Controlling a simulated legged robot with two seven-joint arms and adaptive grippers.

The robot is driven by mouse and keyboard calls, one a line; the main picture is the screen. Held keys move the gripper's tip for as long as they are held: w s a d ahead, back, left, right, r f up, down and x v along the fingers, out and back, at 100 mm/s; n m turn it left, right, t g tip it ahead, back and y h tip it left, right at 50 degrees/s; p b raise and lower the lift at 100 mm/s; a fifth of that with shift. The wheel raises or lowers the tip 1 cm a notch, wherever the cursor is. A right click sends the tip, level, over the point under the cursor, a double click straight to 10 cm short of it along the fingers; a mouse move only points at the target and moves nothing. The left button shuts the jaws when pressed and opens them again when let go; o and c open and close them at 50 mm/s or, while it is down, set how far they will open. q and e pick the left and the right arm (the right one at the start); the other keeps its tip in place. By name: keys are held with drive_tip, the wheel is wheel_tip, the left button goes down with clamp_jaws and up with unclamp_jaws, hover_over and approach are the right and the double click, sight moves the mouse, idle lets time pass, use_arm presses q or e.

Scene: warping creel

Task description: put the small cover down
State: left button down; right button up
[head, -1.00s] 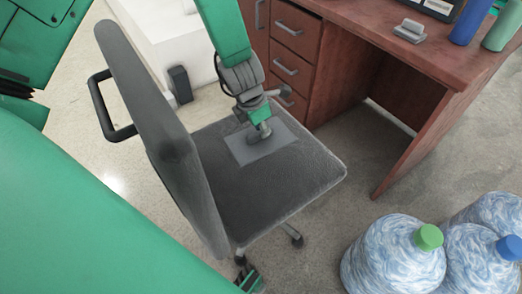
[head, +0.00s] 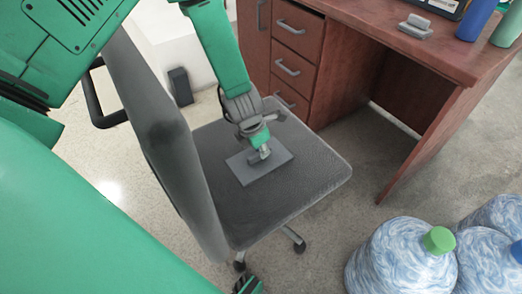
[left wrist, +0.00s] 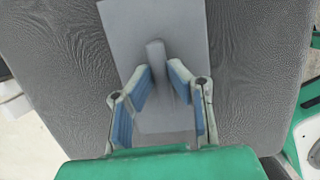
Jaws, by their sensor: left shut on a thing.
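The small cover (head: 277,168) is a flat grey rectangular plate with an upright bar handle. It lies flat over the seat of the dark grey office chair (head: 305,185); whether it touches the seat or hangs just above is hard to tell. My left gripper (head: 262,153) reaches down from above and is shut on the cover's handle. In the left wrist view the gripper's blue-padded fingers (left wrist: 160,72) stand on both sides of the handle, with the cover's plate (left wrist: 130,25) beneath.
The chair's backrest (head: 165,140) rises left of the seat. A red-brown desk (head: 440,52) with drawers stands behind and right. Large water bottles (head: 400,262) stand on the floor at lower right. Bare seat surrounds the cover.

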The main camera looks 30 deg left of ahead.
sight(253, 157)
use_arm(q)
drive_tip(key=c, duration=1.5)
unclamp_jaws()
drive_tip(key=p+v, duration=0.4)
drive_tip(key=v, duration=0.8)
